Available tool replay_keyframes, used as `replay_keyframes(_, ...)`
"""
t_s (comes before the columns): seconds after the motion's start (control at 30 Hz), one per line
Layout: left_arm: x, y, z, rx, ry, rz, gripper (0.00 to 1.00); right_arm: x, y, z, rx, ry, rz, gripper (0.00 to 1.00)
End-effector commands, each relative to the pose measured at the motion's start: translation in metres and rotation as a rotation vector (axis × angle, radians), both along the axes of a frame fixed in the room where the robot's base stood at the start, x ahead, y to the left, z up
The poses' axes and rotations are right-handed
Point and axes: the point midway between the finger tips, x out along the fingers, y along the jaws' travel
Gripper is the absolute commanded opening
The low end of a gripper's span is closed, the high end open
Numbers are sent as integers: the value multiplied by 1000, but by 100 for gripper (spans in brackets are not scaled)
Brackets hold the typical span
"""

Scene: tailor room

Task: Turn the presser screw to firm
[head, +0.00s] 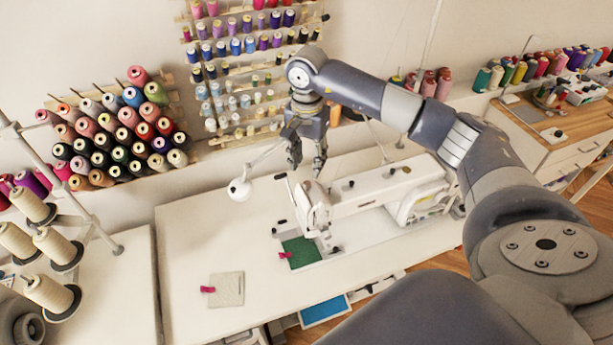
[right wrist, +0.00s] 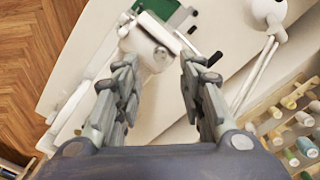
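The white sewing machine (head: 365,190) stands on the white table, its needle end towards the left. My right gripper (head: 307,170) points down just above and behind that end, fingers apart and empty. In the right wrist view the right gripper (right wrist: 163,70) is open, with the end of the machine head (right wrist: 150,42) beyond and between its fingertips. A small dark spot (right wrist: 161,53) shows on the machine head there; I cannot tell whether it is the presser screw. The screw's setting cannot be read. My left gripper is not in view.
A white lamp (head: 240,189) on a thin arm stands close left of the gripper. Green fabric (head: 301,251) lies under the needle end, and a grey swatch (head: 227,289) lies at the front. Thread racks (head: 240,75) line the wall behind.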

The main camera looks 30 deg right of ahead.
Motion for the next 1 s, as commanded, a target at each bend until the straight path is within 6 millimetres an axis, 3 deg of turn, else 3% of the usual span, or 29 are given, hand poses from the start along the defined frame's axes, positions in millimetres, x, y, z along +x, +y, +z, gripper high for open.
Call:
replay_keyframes(0.2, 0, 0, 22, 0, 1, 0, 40, -1, 1, -40, 2, 5, 0, 37)
replay_keyframes(0.4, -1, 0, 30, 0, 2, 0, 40, 0, 1, -65, 3, 2, 0, 37)
replay_keyframes(0.77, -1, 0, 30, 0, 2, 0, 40, 0, 1, -74, 2, -1, 0, 37)
replay_keyframes(0.93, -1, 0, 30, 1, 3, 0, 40, 0, 1, -73, 3, -1, 0, 3)
replay_keyframes(1.0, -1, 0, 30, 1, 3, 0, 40, 0, 1, -73, 3, -1, 0, 0)
